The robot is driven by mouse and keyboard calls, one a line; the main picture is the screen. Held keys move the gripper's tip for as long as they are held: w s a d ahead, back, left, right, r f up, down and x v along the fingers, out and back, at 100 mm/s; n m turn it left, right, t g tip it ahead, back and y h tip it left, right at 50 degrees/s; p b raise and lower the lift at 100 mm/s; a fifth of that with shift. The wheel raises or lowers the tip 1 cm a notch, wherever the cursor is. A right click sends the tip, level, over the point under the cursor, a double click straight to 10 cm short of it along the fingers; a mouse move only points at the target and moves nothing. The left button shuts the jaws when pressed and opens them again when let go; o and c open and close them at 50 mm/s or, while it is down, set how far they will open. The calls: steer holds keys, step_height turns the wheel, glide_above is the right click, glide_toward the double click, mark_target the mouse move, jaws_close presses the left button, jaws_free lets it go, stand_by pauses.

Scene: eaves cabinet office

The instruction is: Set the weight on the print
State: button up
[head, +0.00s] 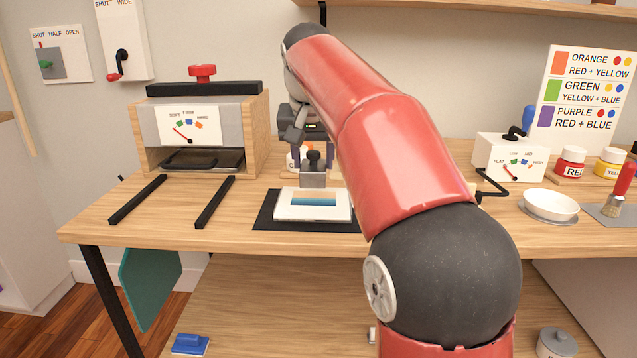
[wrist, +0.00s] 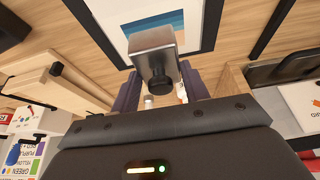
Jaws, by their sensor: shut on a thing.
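The weight (head: 313,180) is a grey metal block with a black knob on top. My gripper (head: 312,157) is shut on the weight's knob and holds it upright at the far edge of the print (head: 313,199). The print is a white sheet or block with a blue-to-orange picture, lying on a black mat (head: 265,217). In the wrist view the weight (wrist: 153,50) sits between my fingers and overlaps the print's edge (wrist: 183,22). I cannot tell whether the weight touches anything below it.
A press (head: 203,135) with a dial and two black rails (head: 140,198) stands left of the mat. To the right are a white dial box (head: 508,157), a white bowl (head: 551,205), paint jars (head: 571,162) and a brush (head: 618,192). A paint-mixing chart (head: 585,90) stands behind them.

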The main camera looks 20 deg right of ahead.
mark_target(313, 167)
step_height(313, 167, down, 4)
steer(key=b, duration=0.3)
steer(key=shift+r, duration=0.15)
steer(key=o, duration=1.4)
steer(key=shift+o, duration=0.2)
